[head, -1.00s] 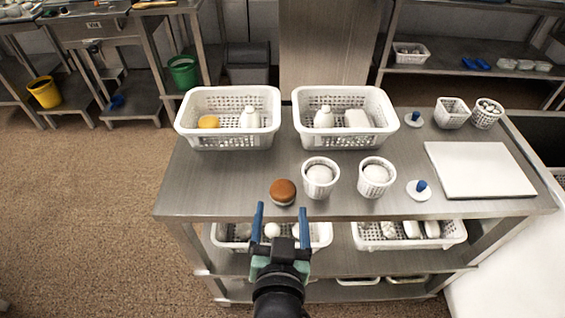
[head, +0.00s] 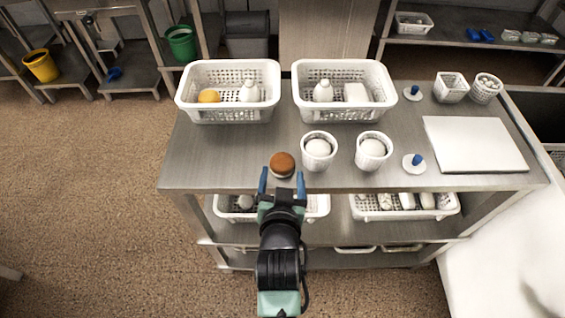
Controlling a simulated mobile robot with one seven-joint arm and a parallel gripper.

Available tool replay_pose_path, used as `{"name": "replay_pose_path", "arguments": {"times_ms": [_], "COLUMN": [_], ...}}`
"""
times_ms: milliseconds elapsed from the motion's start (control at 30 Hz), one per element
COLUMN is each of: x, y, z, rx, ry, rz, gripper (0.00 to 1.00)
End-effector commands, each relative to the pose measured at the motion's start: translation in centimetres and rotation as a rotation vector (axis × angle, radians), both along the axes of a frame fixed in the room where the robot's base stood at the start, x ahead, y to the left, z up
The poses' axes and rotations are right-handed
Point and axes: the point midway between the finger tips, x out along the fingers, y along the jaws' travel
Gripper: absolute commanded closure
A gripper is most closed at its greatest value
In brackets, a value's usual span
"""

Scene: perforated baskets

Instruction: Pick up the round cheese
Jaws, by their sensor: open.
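A round brown-topped piece with a pale base (head: 282,163), perhaps the round cheese, sits near the front edge of the steel table (head: 225,165). My gripper (head: 281,182) is open, its two blue fingers apart and empty. The fingertips are just in front of the brown piece, one towards each side; I cannot tell their height over the table. Two white perforated cups, one (head: 309,158) right of the brown piece and one (head: 362,158) further right, each hold a white round lump. A yellow-orange round piece (head: 209,96) lies in the back left basket (head: 232,115).
A second white basket (head: 345,116) stands at the back, holding a white bottle and a white block. A white board (head: 474,145) and a blue-knobbed white disc (head: 414,164) lie on the right. The table left of the brown piece is clear. Baskets stand on the shelf below.

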Motion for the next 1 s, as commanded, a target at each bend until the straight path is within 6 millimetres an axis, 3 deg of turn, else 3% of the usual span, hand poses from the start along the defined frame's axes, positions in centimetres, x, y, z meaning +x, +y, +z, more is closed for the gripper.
{"name": "replay_pose_path", "arguments": {"times_ms": [267,567,933,1000], "x": [3.2,3.5,3.5,3.5], "y": [-0.1,-0.1,-0.1,-0.1], "z": [-1.4,-1.6,-1.6,-1.5], "rx": [0.000,0.000,0.000,0.000], "ry": [0.000,0.000,0.000,-0.001], "rz": [0.000,0.000,0.000,0.000], "gripper": [0.21,0.21,0.84,0.87]}}
